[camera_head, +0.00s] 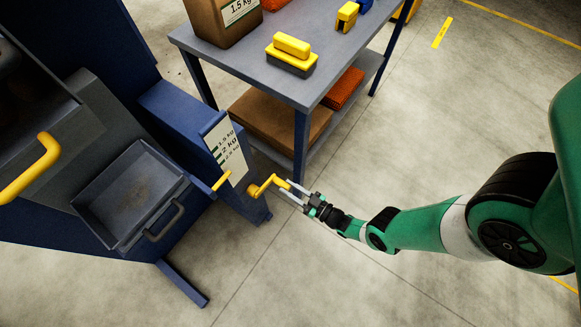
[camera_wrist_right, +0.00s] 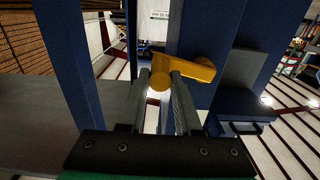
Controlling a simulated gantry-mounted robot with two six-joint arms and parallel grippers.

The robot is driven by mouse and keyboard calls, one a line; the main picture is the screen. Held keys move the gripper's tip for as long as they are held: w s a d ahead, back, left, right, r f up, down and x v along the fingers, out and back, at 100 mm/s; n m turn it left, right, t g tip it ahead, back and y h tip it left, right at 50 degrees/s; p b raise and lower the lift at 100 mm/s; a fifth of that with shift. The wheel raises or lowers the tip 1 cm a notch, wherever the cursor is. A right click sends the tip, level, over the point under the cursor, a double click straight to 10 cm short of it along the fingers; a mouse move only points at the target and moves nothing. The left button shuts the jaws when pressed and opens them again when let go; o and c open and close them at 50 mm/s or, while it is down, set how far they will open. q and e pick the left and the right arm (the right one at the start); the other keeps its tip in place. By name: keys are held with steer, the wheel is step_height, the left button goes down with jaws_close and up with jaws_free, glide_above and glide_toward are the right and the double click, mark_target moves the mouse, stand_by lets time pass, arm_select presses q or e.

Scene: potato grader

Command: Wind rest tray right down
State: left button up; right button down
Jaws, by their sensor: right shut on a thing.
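The rest tray (camera_head: 96,203) is a dark grey box with a handle, on the front of the blue machine at left in the head view. A yellow crank (camera_head: 267,186) sticks out of the blue post beside it. My right gripper (camera_head: 287,188) is shut on the crank's handle; in the right wrist view the yellow crank (camera_wrist_right: 192,68) shows between the two grey fingers. A white scale plate (camera_head: 226,150) with weight marks is on the post, and a yellow pointer (camera_head: 222,181) stands near its lower end. My left gripper is not in view.
A grey work table (camera_head: 330,62) stands behind the crank, with a brown box (camera_head: 222,22) and a yellow-and-grey block (camera_head: 291,54) on top. Its lower shelf holds a flat brown box and an orange item. A yellow handle (camera_head: 32,172) is at far left. The floor at right is clear.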

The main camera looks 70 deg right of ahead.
steer(key=shift+f, duration=0.15)
steer(key=c, duration=0.6)
jaws_free()
